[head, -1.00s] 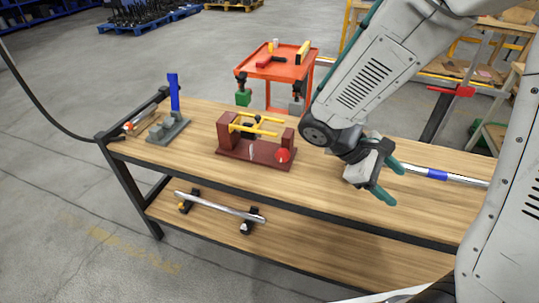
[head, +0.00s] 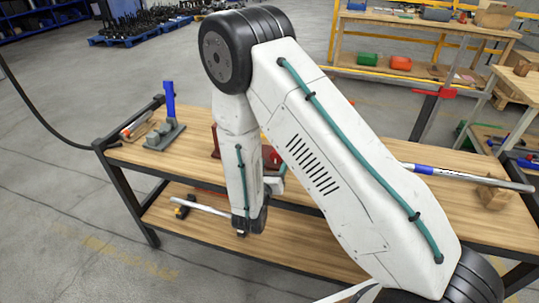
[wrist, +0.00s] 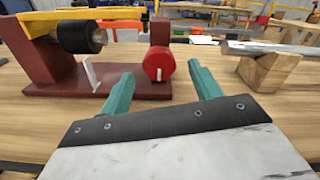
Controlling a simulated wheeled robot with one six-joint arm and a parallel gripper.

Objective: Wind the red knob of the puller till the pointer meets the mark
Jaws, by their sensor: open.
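The puller (wrist: 45,78) is a dark red frame on a dark red base, standing on the wooden bench. In the wrist view its red knob (wrist: 158,64) faces me, with a white line on its lower face. A white upright pointer-like tab (wrist: 91,75) stands left of the knob; I cannot tell whether it is the pointer or the mark. My gripper (wrist: 162,84) is open and empty, its two teal fingers short of the knob and on either side of it. In the head view my arm hides most of the puller; a bit of its red frame (head: 215,142) shows.
A grey stand with a blue handle (head: 169,100) is at the bench's left end. A silver bar with a blue band (head: 424,169) rests on a wooden block (head: 494,196) at the right. A bar lies on the lower shelf.

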